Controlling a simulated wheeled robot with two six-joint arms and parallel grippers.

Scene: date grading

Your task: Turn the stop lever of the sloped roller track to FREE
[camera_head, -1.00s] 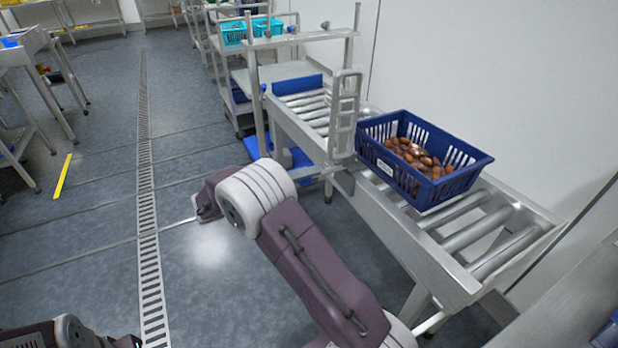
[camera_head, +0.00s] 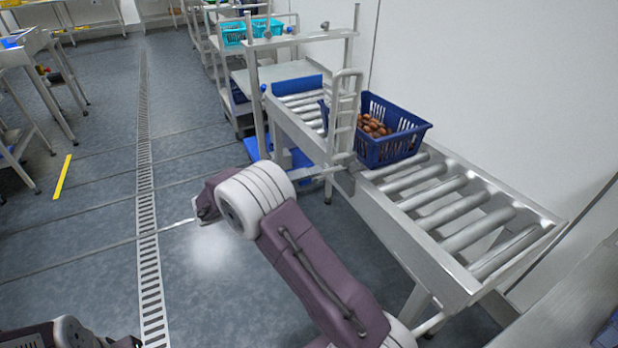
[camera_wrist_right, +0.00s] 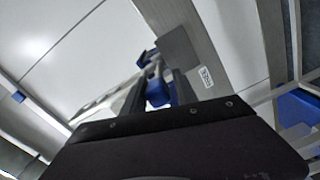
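The sloped roller track (camera_head: 470,292) runs along the wall at the right of the head view. My right arm's purple and white links stand in front of the track, and the gripper's fingertips are not clear there. In the right wrist view the dark fingers of my right gripper (camera_wrist_right: 158,92) are apart, with a blue piece (camera_wrist_right: 157,98) between them, possibly the lever handle. Whether they press on it is unclear. The lever's position cannot be read.
The near rollers are bare. Behind the track stands a shelf trolley with turquoise baskets (camera_head: 233,32). A floor drain (camera_head: 148,200) runs through open floor on the left. Metal tables stand at the far left.

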